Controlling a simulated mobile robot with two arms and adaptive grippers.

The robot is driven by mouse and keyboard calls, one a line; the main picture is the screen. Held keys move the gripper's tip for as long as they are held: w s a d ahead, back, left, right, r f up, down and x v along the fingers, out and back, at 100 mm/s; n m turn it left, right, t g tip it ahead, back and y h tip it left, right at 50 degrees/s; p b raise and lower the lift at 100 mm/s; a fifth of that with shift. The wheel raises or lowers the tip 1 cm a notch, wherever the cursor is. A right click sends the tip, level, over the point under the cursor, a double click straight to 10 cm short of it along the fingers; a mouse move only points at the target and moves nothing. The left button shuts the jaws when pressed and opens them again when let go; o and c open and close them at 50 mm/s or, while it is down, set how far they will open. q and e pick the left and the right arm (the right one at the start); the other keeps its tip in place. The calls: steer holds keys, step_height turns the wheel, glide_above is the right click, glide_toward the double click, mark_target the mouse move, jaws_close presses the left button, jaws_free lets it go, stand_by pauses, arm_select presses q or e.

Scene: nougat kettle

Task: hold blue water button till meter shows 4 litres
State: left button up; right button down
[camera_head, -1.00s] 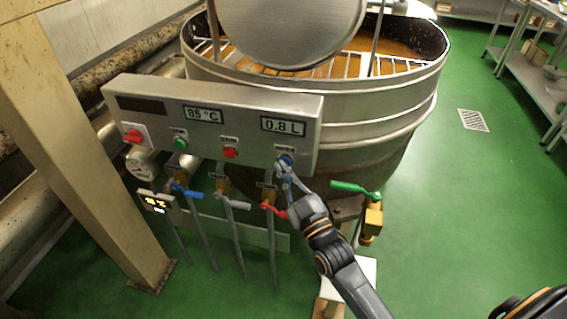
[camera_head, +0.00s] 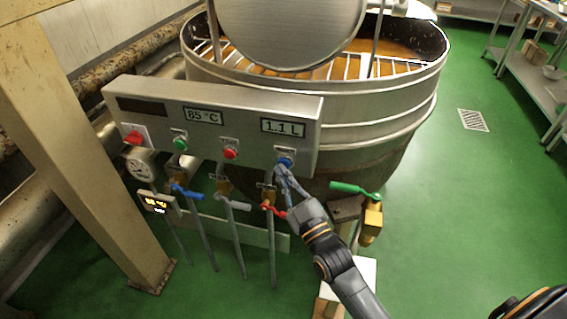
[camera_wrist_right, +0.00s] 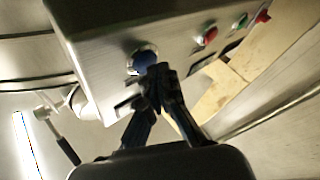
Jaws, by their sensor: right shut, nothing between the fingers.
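The blue water button (camera_head: 285,161) is at the right end of the grey control panel (camera_head: 240,120). In the right wrist view the blue button (camera_wrist_right: 141,62) shows just beyond my fingertips. My right gripper (camera_head: 281,168) is shut with nothing between its fingers, and its tips appear to touch the button; they cover part of it. The right gripper also shows in the right wrist view (camera_wrist_right: 156,72). The meter (camera_head: 283,127) above the button reads 1.1 L. My left gripper is not in view.
The panel also has a red button (camera_head: 230,154), a green button (camera_head: 180,143), a red knob (camera_head: 134,136) and an 85 °C display (camera_head: 203,117). Valves with blue, grey and red handles hang below. A green-handled valve (camera_head: 350,188) is right of my arm. The kettle (camera_head: 385,115) stands behind.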

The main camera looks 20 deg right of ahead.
steer(key=shift+s+a, duration=0.3)
steer(key=shift+s, duration=0.1)
steer(key=s+a+p, duration=0.1)
steer(key=s, duration=0.1)
steer(key=s+a+p, duration=0.1)
steer(key=s, duration=0.1)
steer(key=shift+a, duration=0.4)
stand_by(0.3)
